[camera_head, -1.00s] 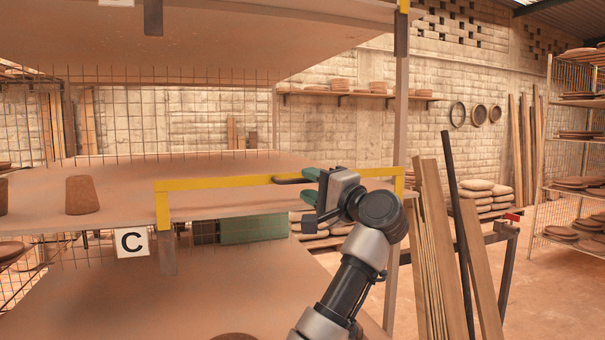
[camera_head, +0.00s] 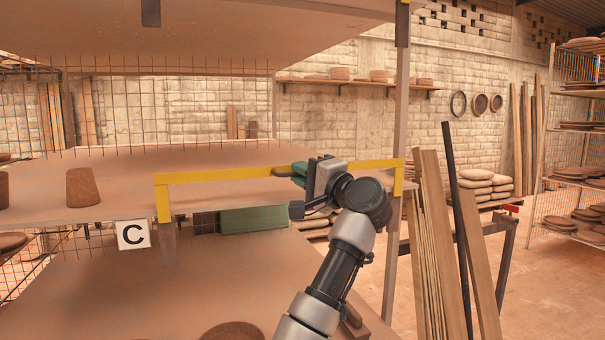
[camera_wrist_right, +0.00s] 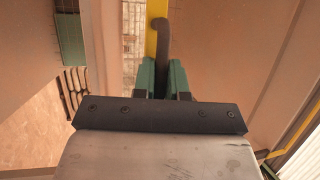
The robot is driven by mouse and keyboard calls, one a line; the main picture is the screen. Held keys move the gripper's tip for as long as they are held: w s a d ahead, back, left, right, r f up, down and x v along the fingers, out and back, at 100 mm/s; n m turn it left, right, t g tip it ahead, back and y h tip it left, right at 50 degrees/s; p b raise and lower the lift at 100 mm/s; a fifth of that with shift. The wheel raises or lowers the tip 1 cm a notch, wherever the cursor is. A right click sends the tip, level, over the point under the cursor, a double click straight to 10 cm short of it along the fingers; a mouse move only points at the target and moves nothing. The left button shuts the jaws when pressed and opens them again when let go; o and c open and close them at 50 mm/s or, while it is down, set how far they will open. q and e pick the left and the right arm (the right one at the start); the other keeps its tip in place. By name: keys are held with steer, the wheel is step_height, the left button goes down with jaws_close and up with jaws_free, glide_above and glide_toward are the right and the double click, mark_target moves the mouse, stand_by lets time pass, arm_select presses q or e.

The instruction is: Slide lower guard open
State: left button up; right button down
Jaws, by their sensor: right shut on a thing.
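The lower guard (camera_head: 235,172) is a yellow bar with short legs at both ends, across the front of the middle shelf. Its dark curved handle (camera_head: 284,172) sticks out near the bar's middle. My right gripper (camera_head: 299,173) has green fingers shut on this handle. In the right wrist view the handle (camera_wrist_right: 161,55) runs down between the two green fingertips (camera_wrist_right: 161,78), with the yellow bar (camera_wrist_right: 152,40) just behind it. The handle's lower part is hidden between the fingers. My left gripper is not in view.
A brown clay piece (camera_head: 82,188) stands on the middle shelf (camera_head: 120,165), left of the guard. A sign with a C (camera_head: 132,235) hangs below the shelf edge. Grey uprights (camera_head: 402,120) and leaning wooden planks (camera_head: 432,260) stand right of my arm.

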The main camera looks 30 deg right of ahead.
step_height(320, 180, down, 9)
steer(key=b, duration=0.6)
steer(key=c, duration=1.2)
jaws_free()
steer(key=b+v, duration=0.2)
steer(key=v, duration=0.8)
steer(key=shift+s+d+f+b, duration=0.1)
steer(key=shift+s+b, duration=0.25)
steer(key=shift+s, duration=0.05)
